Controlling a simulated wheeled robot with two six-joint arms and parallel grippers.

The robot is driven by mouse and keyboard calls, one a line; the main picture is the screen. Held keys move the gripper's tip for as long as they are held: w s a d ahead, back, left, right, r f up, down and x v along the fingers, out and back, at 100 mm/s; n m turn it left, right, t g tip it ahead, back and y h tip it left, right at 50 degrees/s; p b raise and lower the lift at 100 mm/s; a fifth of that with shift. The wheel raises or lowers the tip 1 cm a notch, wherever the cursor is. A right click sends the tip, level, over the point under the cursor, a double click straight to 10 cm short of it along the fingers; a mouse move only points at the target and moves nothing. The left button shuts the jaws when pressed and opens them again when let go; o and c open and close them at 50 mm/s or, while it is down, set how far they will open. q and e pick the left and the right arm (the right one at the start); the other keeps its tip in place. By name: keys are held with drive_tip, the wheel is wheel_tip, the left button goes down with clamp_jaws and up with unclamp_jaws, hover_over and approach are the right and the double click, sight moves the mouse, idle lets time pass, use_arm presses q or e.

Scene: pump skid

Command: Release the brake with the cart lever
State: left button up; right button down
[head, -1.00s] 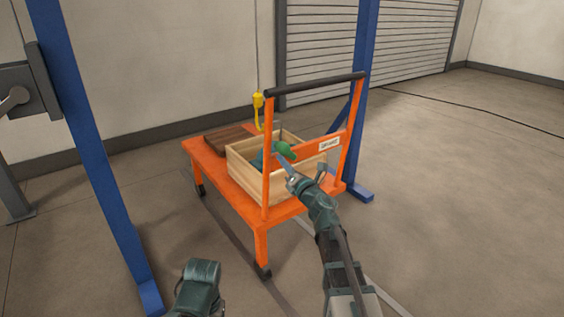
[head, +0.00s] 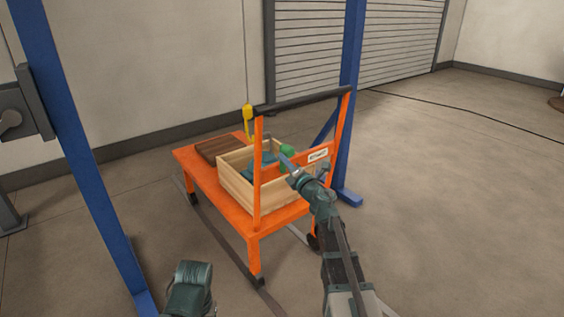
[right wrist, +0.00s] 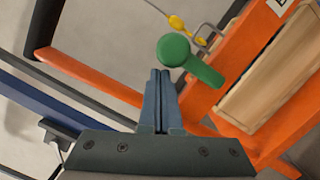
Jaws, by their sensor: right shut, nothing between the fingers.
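The orange cart (head: 190,172) stands with its black-gripped push handle (head: 300,103) toward me. A green lever (head: 287,152) with a round knob is at the handle's crossbar; it also shows in the right wrist view (right wrist: 175,50), just beyond my fingertips. My right gripper (head: 286,159) is shut and empty, its fingers close to the lever. In the right wrist view the closed fingers (right wrist: 160,76) point toward the lever's knob; I cannot tell whether they touch. Only part of my left arm shows at the bottom left, with no fingers visible.
A wooden crate (head: 278,200) with teal contents and a brown board (head: 221,144) sit on the cart. A yellow piece (head: 248,114) is by the left handle post. Blue posts (head: 85,170) stand to the left and behind (head: 350,100).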

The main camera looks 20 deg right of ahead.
drive_tip(key=shift+d+r, duration=0.1)
drive_tip(key=shift+d, duration=0.05)
idle(0.4)
drive_tip(key=s+a+f, duration=0.1)
drive_tip(key=s+a, duration=0.1)
drive_tip(key=s, duration=0.9)
drive_tip(key=shift+s+b, duration=0.2)
drive_tip(key=shift+b, duration=0.2)
